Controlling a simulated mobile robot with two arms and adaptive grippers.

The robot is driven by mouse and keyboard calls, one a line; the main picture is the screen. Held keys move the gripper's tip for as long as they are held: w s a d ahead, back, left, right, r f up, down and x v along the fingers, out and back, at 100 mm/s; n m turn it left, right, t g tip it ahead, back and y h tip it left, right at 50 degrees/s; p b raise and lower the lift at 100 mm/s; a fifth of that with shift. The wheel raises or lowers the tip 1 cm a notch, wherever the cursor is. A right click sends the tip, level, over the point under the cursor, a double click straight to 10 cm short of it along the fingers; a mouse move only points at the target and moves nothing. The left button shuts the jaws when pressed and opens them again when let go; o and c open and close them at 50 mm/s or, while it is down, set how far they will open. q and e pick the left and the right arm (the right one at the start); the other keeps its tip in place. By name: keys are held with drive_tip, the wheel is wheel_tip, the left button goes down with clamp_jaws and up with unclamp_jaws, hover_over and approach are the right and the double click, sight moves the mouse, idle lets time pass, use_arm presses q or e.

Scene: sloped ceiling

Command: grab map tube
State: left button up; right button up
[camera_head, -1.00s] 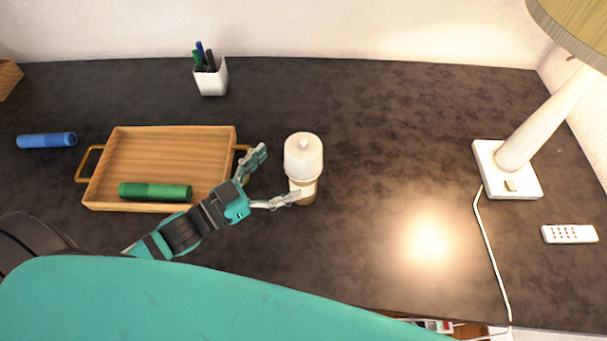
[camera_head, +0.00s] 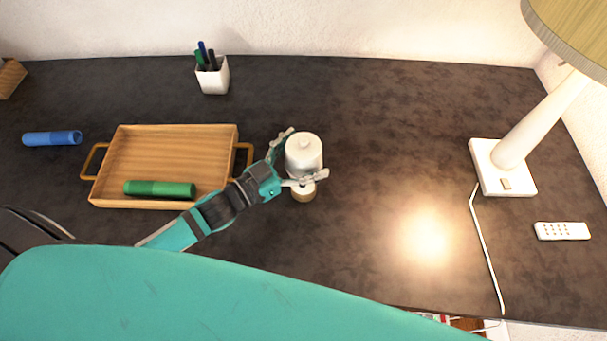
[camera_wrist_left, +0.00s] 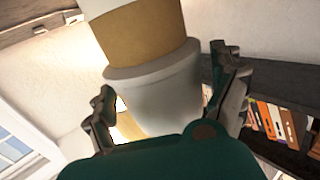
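A white, lidded upright cylinder with a tan lower part (camera_head: 304,150) stands on the dark desk; I cannot tell whether it is the map tube. It fills the middle of the left wrist view (camera_wrist_left: 165,95), white with a tan band. A green tube (camera_head: 160,188) lies in the wooden tray, and a blue tube (camera_head: 52,138) lies on the desk at the far left. My left gripper (camera_head: 305,156) is open, its fingers on either side of the white cylinder. Contact is not clear. My right gripper is not in view.
The wooden tray (camera_head: 170,150) with side handles is left of my gripper. A white pen cup (camera_head: 213,78) stands behind it. A lamp (camera_head: 520,140) with a cord and a white remote (camera_head: 562,231) are at the right. The desk between cylinder and lamp is clear.

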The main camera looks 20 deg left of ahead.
use_arm(q)
drive_tip(key=c, duration=1.4)
drive_tip(key=shift+o, duration=0.2)
drive_tip(key=shift+r, duration=0.1)
